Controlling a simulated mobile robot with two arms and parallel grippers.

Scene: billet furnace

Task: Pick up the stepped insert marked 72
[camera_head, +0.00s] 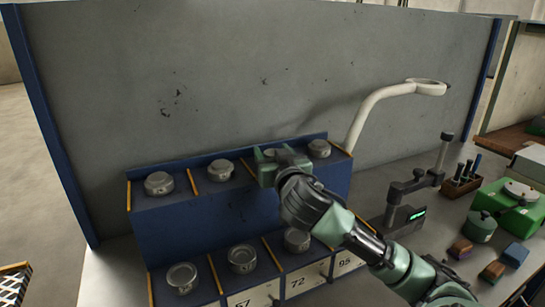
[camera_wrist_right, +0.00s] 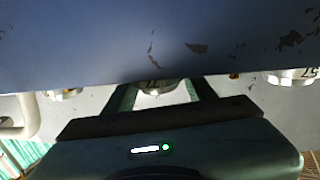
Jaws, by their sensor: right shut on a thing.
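My right gripper (camera_head: 270,160) is over the third bay of the rack's upper shelf. In the right wrist view its two fingers (camera_wrist_right: 160,95) close from both sides on a light metal stepped insert (camera_wrist_right: 157,87). A dark mark shows on this insert, but I cannot read it clearly. The gripper mostly hides the insert in the head view. A label reading 72 (camera_head: 298,283) is on the lower front of the rack, in the same column. I cannot tell whether the held insert still touches the shelf. My left gripper is not in view.
The blue rack (camera_head: 200,226) holds other round metal inserts (camera_head: 159,183) on two levels, with yellow dividers. A grey panel (camera_head: 250,80) stands behind it. A white curved lamp arm (camera_head: 366,108) rises to the right. A measuring stand (camera_head: 408,190) and coloured blocks (camera_head: 491,271) are farther right.

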